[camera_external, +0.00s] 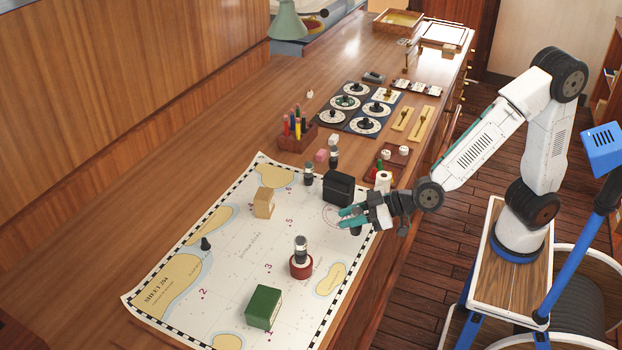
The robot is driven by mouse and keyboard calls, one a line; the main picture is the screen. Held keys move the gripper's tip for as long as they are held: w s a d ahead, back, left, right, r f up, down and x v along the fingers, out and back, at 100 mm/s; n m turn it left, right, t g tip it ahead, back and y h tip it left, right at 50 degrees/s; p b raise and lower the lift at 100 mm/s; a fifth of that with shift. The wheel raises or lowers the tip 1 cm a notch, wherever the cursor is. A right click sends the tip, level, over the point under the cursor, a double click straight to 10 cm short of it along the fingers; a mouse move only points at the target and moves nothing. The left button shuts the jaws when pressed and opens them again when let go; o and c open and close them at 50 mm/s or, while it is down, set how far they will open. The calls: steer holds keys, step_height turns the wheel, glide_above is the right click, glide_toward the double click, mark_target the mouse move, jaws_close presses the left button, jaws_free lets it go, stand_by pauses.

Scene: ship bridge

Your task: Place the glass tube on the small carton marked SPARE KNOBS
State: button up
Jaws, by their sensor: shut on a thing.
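My gripper (346,217) is low over the right edge of the chart, its teal fingers pointing left. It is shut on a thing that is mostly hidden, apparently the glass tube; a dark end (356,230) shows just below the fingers. Whether that end touches the chart I cannot tell. Small cartons stand on the chart: a tan one (264,203) left of my gripper, and a green one (264,307) near the front. No lettering is legible, so I cannot tell which is marked SPARE KNOBS.
A black box (338,188) stands just behind my gripper. A similar glass-and-metal piece (300,248) stands on a red round base in front; another (308,174) stands behind. A pen holder (297,138) and dial panel (352,106) are farther back. The chart's middle (240,245) is mostly clear.

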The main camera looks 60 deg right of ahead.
steer(key=w+d+r+m+t+h, duration=0.1)
steer(key=w+d+r+h, duration=0.1)
steer(key=w+d, duration=0.4)
steer(key=w+d+r+m+h, duration=0.1)
steer(key=w+d+r+m, duration=0.15)
steer(key=w, duration=0.55)
glide_above(258, 193)
steer(key=shift+w+f+n, duration=0.2)
steer(key=shift+f+n, duration=0.25)
steer(key=shift+f, duration=1.85)
steer(key=shift+f, duration=0.15)
steer(key=o, duration=1)
steer(key=shift+c, duration=0.2)
steer(key=shift+s+r, duration=0.25)
steer(key=v, duration=1.1)
steer(key=shift+s+d, duration=0.2)
steer(key=shift+s, duration=0.05)
